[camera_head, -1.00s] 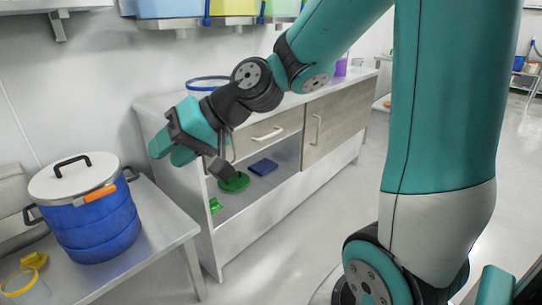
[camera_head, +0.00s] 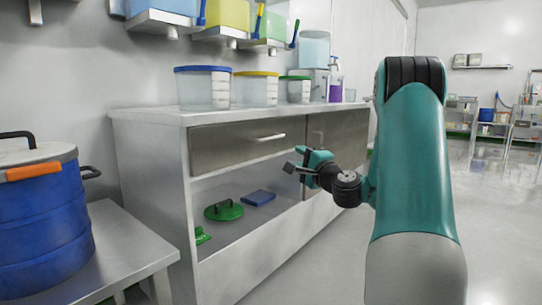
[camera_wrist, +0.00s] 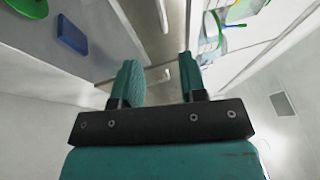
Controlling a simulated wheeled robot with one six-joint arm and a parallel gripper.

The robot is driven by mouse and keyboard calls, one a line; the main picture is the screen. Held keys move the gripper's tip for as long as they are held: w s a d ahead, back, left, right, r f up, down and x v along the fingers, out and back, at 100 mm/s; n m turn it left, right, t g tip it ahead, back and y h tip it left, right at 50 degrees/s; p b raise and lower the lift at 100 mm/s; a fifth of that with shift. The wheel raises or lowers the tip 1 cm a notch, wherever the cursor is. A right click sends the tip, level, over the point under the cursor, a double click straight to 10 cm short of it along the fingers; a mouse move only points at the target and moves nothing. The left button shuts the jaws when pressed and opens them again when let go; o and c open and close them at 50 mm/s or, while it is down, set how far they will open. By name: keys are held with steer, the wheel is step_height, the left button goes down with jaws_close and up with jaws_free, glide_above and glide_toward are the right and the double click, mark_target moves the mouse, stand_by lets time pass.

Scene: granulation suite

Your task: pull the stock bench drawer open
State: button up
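The stock bench (camera_head: 150,115) has a drawer (camera_head: 220,148) with a grey-brown front, flush with the bench and shut. Its pale bar handle (camera_head: 270,137) runs level across the front. In the wrist view the drawer handle (camera_wrist: 162,15) shows near the top edge, beyond the fingertips. My gripper (camera_head: 293,167) is in front of the bench, below and to the right of the handle in the head view, apart from it. In the wrist view my gripper (camera_wrist: 160,68) has its two fingers spread, with no object held between them.
A cupboard door (camera_head: 345,140) is right of the drawer, partly behind my arm. The open shelf below holds a green round lid (camera_head: 224,211) and a blue block (camera_head: 259,197). Lidded tubs (camera_head: 203,90) stand on top. A blue pot (camera_head: 40,215) sits on a side table. Floor at right is clear.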

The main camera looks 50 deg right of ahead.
steer(key=p, duration=1.9)
glide_toward(274, 138)
steer(key=x, duration=1)
steer(key=shift+w+d+f, duration=0.1)
steer(key=shift+w+d, duration=0.15)
steer(key=shift+w, duration=0.1)
steer(key=shift+c, duration=0.5)
jaws_close()
